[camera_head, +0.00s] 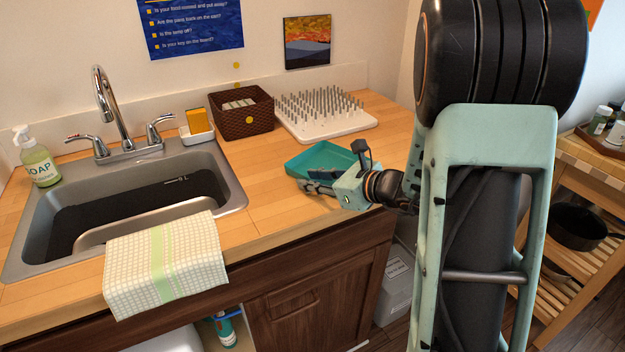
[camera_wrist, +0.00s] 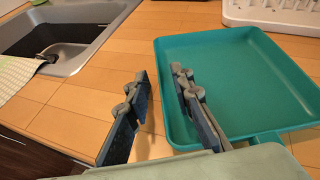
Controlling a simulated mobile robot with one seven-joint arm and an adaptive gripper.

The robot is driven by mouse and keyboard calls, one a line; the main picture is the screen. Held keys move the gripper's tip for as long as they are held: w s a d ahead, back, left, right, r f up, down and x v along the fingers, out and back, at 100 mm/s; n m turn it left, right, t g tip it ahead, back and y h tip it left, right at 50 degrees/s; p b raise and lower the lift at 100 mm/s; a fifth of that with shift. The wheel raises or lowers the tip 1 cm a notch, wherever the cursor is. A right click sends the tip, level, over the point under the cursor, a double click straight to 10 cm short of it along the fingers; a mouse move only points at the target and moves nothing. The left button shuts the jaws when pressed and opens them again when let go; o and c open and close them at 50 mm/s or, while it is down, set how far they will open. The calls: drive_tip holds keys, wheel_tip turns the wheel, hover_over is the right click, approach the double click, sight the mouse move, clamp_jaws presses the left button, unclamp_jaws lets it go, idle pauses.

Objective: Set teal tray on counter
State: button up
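The teal tray (camera_head: 325,157) is a shallow rectangle lying on the wooden counter (camera_head: 262,188), right of the sink and near the front. In the wrist view the tray (camera_wrist: 240,80) fills the right side, empty and apparently flat. My gripper (camera_head: 318,180) is low at the tray's near side, and its body hides part of that side. In the wrist view my gripper (camera_wrist: 162,73) is open, with one finger over the inside of the tray and the other outside its left wall. I see a gap between the fingers; I cannot tell whether either touches the tray.
A white pegged drying rack (camera_head: 325,123) and a brown basket (camera_head: 243,118) stand behind the tray. The sink (camera_head: 225,178) with a draped towel (camera_head: 165,262) is at left. Bare counter lies between sink and tray. A wooden shelf unit (camera_head: 590,190) stands at far right.

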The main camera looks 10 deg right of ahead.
drive_tip(key=shift+r+p, duration=0.2)
drive_tip(key=shift+p, duration=0.1)
drive_tip(key=v, duration=1.2)
drive_tip(key=shift+p, duration=0.4)
